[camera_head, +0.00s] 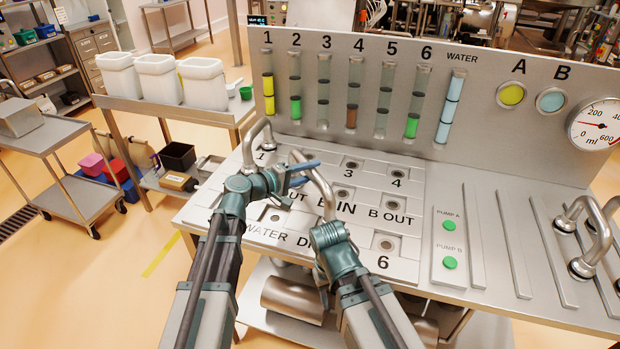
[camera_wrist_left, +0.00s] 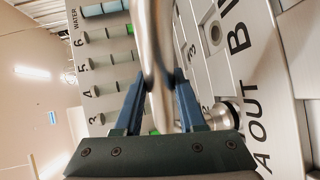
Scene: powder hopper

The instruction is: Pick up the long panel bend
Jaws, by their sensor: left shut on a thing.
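The long panel bend (camera_head: 318,181), a curved steel tube, stands over the port plate of the panel near the 3 and B IN labels. My left gripper (camera_head: 303,174) has its blue fingers closed on it. In the left wrist view the tube of the bend (camera_wrist_left: 154,60) runs between the two fingertips (camera_wrist_left: 160,82). Whether its ends are seated in ports is hidden. A steel flange (camera_wrist_left: 230,112) shows behind the right finger, near A OUT. My right arm's wrist (camera_head: 330,236) is just below the bend; its fingers cannot be made out.
Another bend (camera_head: 257,137) stands at port 1, close to my left gripper. More steel bends (camera_head: 592,238) stand at the panel's right. Sight tubes and a gauge (camera_head: 597,125) line the upright back panel. White bins (camera_head: 203,84) stand on a side table at left.

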